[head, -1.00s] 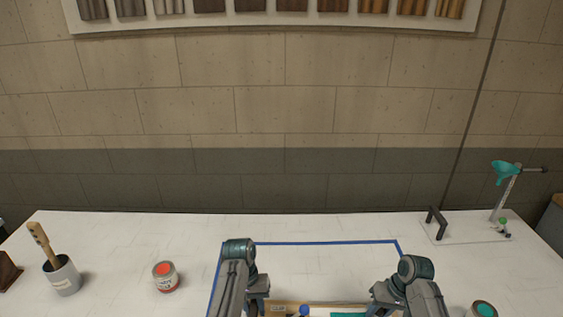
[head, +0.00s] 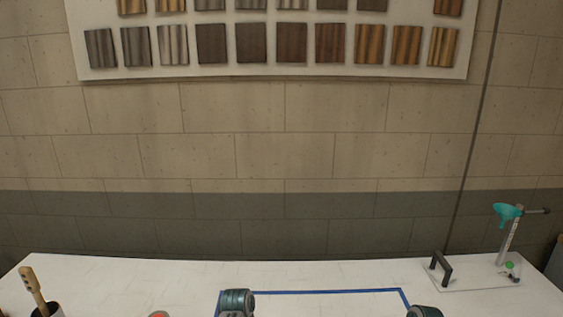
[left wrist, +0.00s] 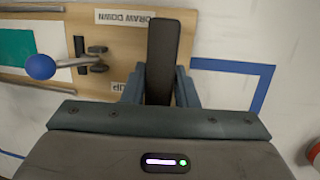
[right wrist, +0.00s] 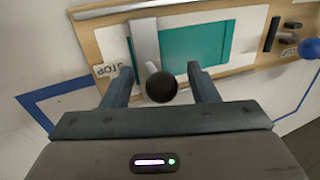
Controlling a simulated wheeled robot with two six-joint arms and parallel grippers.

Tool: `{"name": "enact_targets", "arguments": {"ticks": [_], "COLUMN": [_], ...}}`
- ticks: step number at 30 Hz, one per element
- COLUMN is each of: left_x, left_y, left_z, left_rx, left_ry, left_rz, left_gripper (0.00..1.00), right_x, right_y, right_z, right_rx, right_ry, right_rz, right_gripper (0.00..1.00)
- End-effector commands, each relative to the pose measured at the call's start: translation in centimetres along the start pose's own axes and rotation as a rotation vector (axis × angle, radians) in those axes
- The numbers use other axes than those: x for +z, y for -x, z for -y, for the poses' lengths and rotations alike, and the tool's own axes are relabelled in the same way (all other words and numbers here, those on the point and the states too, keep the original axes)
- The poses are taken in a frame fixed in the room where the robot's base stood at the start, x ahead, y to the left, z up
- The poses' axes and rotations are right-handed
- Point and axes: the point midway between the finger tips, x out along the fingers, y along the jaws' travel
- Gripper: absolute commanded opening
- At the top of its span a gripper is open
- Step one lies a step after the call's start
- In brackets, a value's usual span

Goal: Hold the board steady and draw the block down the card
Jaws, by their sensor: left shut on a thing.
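The wooden board (right wrist: 105,42) lies on the table and shows in both wrist views, with "STOP" and "DRAW DOWN" labels. My left gripper (left wrist: 160,88) is shut on a dark upright handle (left wrist: 163,55) at the board's edge, by the clip label. My right gripper (right wrist: 161,88) is open, its fingers on either side of the block's dark round knob (right wrist: 162,88), with gaps visible. The silver block (right wrist: 146,45) lies across the card near the STOP end. A broad teal layer (right wrist: 190,44) covers the card (right wrist: 228,44). The head view shows neither gripper.
A lever with a blue ball (left wrist: 40,66) stands at the clip end. Blue tape (head: 310,292) outlines the table area. A cup with a brush (head: 45,309) is at the left; a stand with a teal cup (head: 508,214) is at the back right.

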Motion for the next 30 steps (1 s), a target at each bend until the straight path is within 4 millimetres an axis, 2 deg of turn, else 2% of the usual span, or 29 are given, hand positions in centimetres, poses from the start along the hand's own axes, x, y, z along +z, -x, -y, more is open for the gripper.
{"name": "enact_targets", "arguments": {"ticks": [5, 8, 21, 24, 30], "left_x": [0.1, 0.1, 0.1, 0.1, 0.1], "left_y": [-0.1, -0.1, -0.2, -0.2, -0.2], "left_z": [0.0, 0.0, -0.1, -0.1, -0.1], "left_rx": [0.001, 0.001, 0.002, 0.002, 0.003], "left_ry": [0.001, 0.001, 0.001, 0.001, 0.001], "left_rz": [0.002, 0.002, 0.002, 0.002, 0.002], "left_gripper": [0.0, 0.0, 0.0, 0.0, 0.0], "right_x": [0.0, -0.1, -0.1, 0.0, 0.0], "right_y": [0.2, 1.1, 9.7, 11.0, 12.0], "right_z": [0.0, 0.0, -0.1, -0.1, -0.1], "right_rx": [-0.001, -0.001, 0.001, 0.0, -0.001], "right_ry": [0.001, 0.0, 0.001, 0.001, 0.0], "right_rz": [-0.001, -0.003, -0.003, -0.003, 0.0], "right_gripper": [0.54, 0.54, 0.54, 0.54, 0.54]}}
